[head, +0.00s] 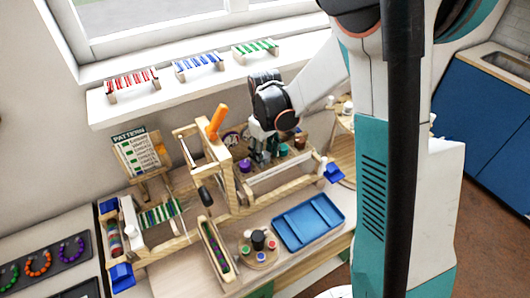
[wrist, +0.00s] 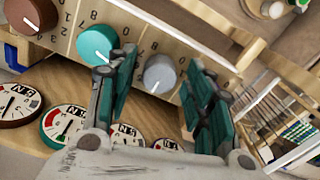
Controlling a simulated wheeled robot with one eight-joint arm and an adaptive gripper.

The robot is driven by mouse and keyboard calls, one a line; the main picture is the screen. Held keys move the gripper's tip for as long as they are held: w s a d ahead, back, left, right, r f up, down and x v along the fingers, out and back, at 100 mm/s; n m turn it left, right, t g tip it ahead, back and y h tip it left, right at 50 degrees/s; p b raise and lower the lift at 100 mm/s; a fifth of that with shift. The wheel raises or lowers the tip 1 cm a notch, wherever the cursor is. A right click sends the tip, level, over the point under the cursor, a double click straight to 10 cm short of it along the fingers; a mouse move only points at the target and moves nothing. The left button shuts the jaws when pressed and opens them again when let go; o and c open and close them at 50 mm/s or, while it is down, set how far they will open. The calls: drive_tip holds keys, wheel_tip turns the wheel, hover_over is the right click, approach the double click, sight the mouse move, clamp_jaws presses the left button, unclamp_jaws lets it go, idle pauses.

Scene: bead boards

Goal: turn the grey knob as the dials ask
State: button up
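The grey knob (wrist: 159,73) is on a wooden panel with printed numbers in the wrist view, its white mark pointing down and left. My gripper (wrist: 165,88) is open, and the knob appears between its two fingers; I cannot tell whether they touch it. In the head view my gripper (head: 263,150) is at the panel and the grey knob is not clearly seen. Below the knobs are a brown-rimmed dial (wrist: 18,103), a teal-rimmed dial (wrist: 64,125) and two more dials (wrist: 127,134) partly hidden by my gripper.
A teal knob (wrist: 97,43) and a brown knob (wrist: 31,14) are on the same panel, left of the grey one. In the head view a wooden loom frame with an orange handle (head: 217,121) is left of my gripper. A blue tray (head: 308,222) lies in front.

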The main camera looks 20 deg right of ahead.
drive_tip(key=c, duration=0.7)
drive_tip(key=shift+c, duration=0.2)
drive_tip(key=shift+m, duration=0.4)
drive_tip(key=m+b, duration=0.1)
drive_tip(key=m, duration=0.1)
drive_tip(key=shift+m, duration=0.3)
drive_tip(key=shift+a+m+b, duration=0.1)
drive_tip(key=shift+m+b, duration=0.45)
drive_tip(key=shift+m, duration=1.05)
drive_tip(key=o, duration=1.1)
